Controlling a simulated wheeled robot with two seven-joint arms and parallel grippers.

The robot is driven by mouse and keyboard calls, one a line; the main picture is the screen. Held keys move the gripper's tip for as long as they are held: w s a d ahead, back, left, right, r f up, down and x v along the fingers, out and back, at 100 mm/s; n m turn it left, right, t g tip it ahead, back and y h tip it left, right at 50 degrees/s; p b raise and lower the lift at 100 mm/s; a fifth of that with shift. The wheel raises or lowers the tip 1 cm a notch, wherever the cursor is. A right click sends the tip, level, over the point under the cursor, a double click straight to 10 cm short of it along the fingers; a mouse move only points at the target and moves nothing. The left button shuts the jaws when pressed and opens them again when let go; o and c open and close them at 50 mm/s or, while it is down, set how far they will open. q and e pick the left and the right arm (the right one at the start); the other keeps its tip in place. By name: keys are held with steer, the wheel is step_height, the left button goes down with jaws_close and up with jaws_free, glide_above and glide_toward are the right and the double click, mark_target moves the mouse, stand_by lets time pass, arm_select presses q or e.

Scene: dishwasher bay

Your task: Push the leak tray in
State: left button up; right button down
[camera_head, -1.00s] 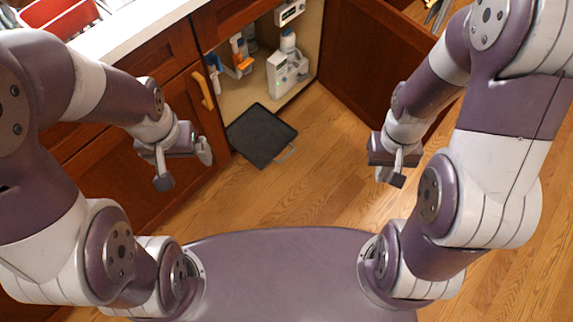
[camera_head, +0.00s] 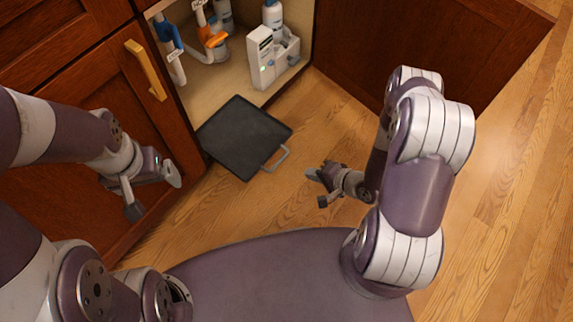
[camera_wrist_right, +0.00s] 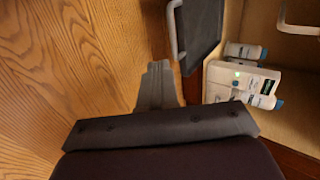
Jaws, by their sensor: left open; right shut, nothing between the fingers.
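The leak tray (camera_head: 243,135) is a flat black tray with a grey handle (camera_head: 276,158) on its front edge. In the head view it sticks out of the open cabinet over the wooden floor. Part of it and its handle (camera_wrist_right: 173,30) show at the top of the right wrist view. My right gripper (camera_head: 318,187) is shut and empty, to the right of and nearer than the handle, apart from it. Its shut fingers (camera_wrist_right: 157,85) show in the right wrist view. My left gripper (camera_head: 153,198) is open and empty, in front of the closed cabinet door at left.
An open cabinet door (camera_head: 400,45) stands to the right. A closed door with a yellow handle (camera_head: 146,70) is at left. The floor around the tray's front is clear.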

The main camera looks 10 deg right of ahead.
arm_select(q)
step_height(320, 180, down, 7)
steer(key=b, duration=0.6)
arm_select(e)
steer(key=w+r+x, duration=0.1)
steer(key=x, duration=0.9)
steer(key=shift+a, duration=0.45)
steer(key=shift+w, duration=0.1)
